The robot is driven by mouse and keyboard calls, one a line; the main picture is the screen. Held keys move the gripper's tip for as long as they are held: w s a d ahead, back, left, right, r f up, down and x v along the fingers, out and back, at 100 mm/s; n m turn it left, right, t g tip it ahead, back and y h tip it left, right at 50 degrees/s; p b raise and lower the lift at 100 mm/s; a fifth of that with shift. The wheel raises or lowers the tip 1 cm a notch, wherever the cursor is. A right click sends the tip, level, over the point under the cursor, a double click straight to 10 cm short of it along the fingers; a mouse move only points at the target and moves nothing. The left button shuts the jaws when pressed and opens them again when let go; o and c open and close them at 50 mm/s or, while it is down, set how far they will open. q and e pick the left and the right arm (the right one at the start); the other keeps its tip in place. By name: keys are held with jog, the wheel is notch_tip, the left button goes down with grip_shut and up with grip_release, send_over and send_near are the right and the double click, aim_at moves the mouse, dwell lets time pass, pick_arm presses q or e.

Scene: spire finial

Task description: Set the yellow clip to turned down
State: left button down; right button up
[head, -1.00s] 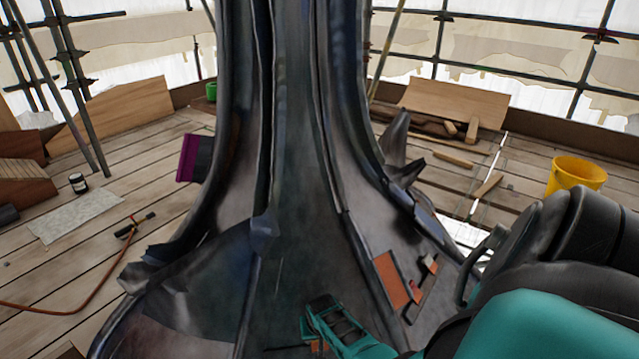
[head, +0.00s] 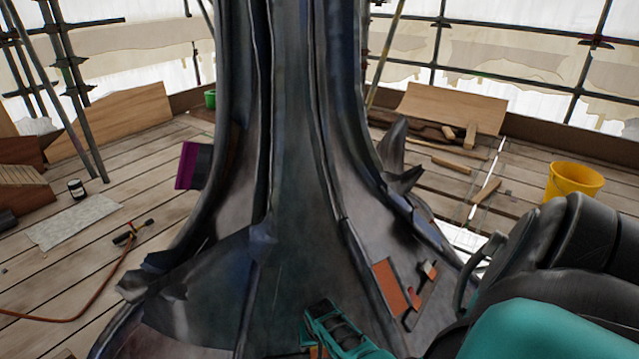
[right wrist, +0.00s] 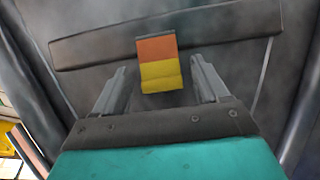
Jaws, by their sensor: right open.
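The yellow clip (right wrist: 161,75) shows in the right wrist view as a small tab with a yellow lower part and an orange upper part. It sits over a dark flat bar (right wrist: 90,52) on the grey metal surface. My right gripper (right wrist: 160,80) is open, with one finger on each side of the clip in the picture. I cannot tell whether either finger touches it. In the head view my right gripper (head: 330,325) is low in the middle, close to the spire's flared base (head: 300,270). The clip is not clear there. My left gripper is out of view.
An orange plate (head: 390,286) and small pieces lie on the base to the right of my gripper. A yellow bucket (head: 574,182) stands on the planks at the right. A purple-edged brush (head: 188,165) is at the spire's left side. Curled metal edges stick out on both sides.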

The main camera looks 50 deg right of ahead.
jog(key=p+v, duration=0.7)
jog(key=v, duration=0.5)
jog(key=shift+s, duration=0.1)
jog(key=shift+f, duration=0.1)
